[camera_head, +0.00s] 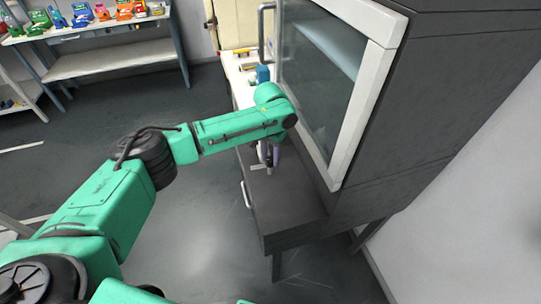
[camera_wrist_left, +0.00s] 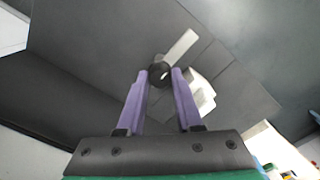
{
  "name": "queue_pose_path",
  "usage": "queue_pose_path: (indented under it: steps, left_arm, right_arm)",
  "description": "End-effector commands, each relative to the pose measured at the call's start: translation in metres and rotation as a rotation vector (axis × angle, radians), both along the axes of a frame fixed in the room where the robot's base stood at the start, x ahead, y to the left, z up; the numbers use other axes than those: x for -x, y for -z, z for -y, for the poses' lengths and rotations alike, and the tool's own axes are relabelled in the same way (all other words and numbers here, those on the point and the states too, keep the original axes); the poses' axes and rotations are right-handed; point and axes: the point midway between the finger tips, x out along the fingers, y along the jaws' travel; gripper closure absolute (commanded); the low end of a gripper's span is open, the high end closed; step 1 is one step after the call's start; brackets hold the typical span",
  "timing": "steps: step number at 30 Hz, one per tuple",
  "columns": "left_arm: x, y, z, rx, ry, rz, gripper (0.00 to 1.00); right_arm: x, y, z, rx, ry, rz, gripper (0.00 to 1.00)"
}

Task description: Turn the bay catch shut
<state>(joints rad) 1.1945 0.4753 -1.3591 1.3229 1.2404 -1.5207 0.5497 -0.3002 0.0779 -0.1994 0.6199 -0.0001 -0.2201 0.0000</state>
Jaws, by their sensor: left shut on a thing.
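The bay catch shows in the left wrist view as a dark round knob (camera_wrist_left: 160,74) with a pale flat bar (camera_wrist_left: 180,47) slanting up to the right from it. My left gripper (camera_wrist_left: 159,77) has its two purple fingers shut on the knob, one on each side. In the head view my left gripper (camera_head: 271,157) is small and partly hidden by my green wrist, low beside the dark grey cabinet (camera_head: 420,110) and above its grey ledge (camera_head: 285,205). The catch cannot be made out clearly there. My right gripper is not in view.
The cabinet has a white-framed glass door (camera_head: 362,110) with an upright handle (camera_head: 262,35), close to my wrist. A pale handle (camera_wrist_left: 200,92) lies just right of the fingers in the wrist view. A shelf (camera_head: 115,60) with colourful items stands far left. Floor between is clear.

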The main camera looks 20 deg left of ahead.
Motion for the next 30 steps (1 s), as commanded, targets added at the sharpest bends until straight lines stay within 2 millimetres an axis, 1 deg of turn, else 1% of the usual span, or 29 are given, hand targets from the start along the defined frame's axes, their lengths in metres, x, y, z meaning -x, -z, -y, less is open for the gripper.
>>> queue_pose_path:
  steps: [1,8,15,30]
  left_arm:
    - [0.0,-0.003,0.0,0.0,0.017,-0.001,1.0]
    - [0.001,-0.005,0.0,0.001,0.165,-0.002,1.0]
    - [0.001,-0.004,0.0,0.001,0.383,-0.002,1.0]
    - [0.0,-0.003,0.0,0.0,0.857,0.0,1.0]
  right_arm:
    - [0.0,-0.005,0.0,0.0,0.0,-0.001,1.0]
    - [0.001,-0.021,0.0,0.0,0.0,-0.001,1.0]
    - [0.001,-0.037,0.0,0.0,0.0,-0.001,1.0]
    - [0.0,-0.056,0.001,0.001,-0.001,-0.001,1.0]
